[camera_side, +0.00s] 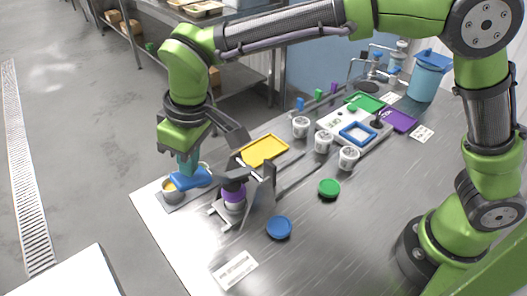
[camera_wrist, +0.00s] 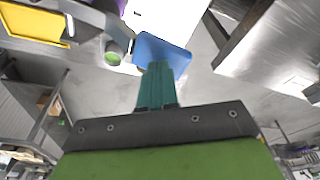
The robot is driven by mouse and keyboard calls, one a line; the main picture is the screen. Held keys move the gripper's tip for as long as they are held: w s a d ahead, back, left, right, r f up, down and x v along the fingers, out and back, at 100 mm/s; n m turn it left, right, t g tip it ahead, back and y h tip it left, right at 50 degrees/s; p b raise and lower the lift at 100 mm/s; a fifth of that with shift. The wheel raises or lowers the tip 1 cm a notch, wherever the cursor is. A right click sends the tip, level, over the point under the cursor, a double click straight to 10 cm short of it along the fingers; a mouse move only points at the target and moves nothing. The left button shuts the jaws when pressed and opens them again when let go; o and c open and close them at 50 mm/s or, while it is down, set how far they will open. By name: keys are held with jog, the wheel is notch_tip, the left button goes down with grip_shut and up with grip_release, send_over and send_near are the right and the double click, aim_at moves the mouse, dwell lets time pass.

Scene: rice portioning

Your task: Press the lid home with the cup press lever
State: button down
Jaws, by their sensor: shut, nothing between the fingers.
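The cup press (camera_side: 262,195) stands near the table's left edge, a grey metal frame with a dark head. Under the head is a cup with a purple band or lid (camera_side: 233,192); whether the lid is seated I cannot tell. My gripper (camera_side: 187,170) points down left of the press, its teal fingers shut and empty. A blue flat piece (camera_side: 192,178) lies right at the fingertips; it also shows in the wrist view (camera_wrist: 162,50). Contact and whether it belongs to the lever are unclear. The lever itself I cannot pick out surely.
A yellow tray (camera_side: 265,150) lies behind the press. A blue disc (camera_side: 279,227) and green disc (camera_side: 329,188) lie to the right, with several white cups (camera_side: 323,141) behind. The front table is mostly clear.

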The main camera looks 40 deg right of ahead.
aim_at(191, 180)
jog(key=shift+f, duration=0.45)
jog(key=shift+a+f, duration=0.2)
jog(key=shift+f, duration=1.7)
dwell(0.5)
jog(key=shift+d+r, duration=0.2)
jog(key=shift+r, duration=2.5)
